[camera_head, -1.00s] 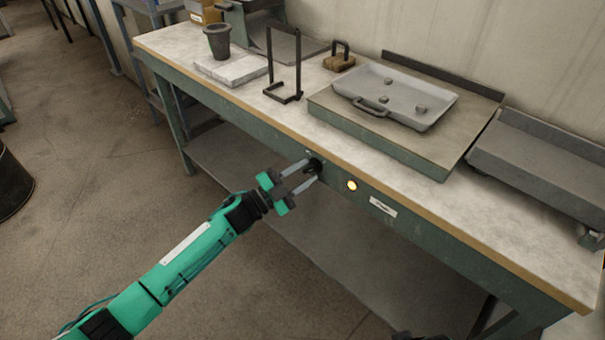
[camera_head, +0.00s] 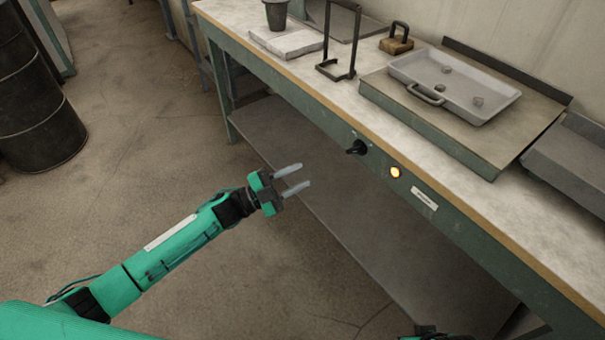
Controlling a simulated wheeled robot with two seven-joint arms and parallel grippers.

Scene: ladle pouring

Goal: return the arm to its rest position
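My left gripper (camera_head: 303,177) is open and empty. It hangs over the floor in front of the workbench, apart from the black knob (camera_head: 357,147) on the bench's green front. A lit amber lamp (camera_head: 395,172) sits right of the knob. My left arm reaches in from the lower left. At the bottom edge, right of centre, a small dark part shows; I cannot make out a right gripper. No ladle can be made out in view.
The workbench (camera_head: 320,83) carries a dark crucible (camera_head: 276,13), a black wire stand (camera_head: 340,45), a wooden block with a handle (camera_head: 396,40) and a grey tray (camera_head: 455,85) with several small lumps. A dark drum (camera_head: 35,100) stands at left. The floor between is clear.

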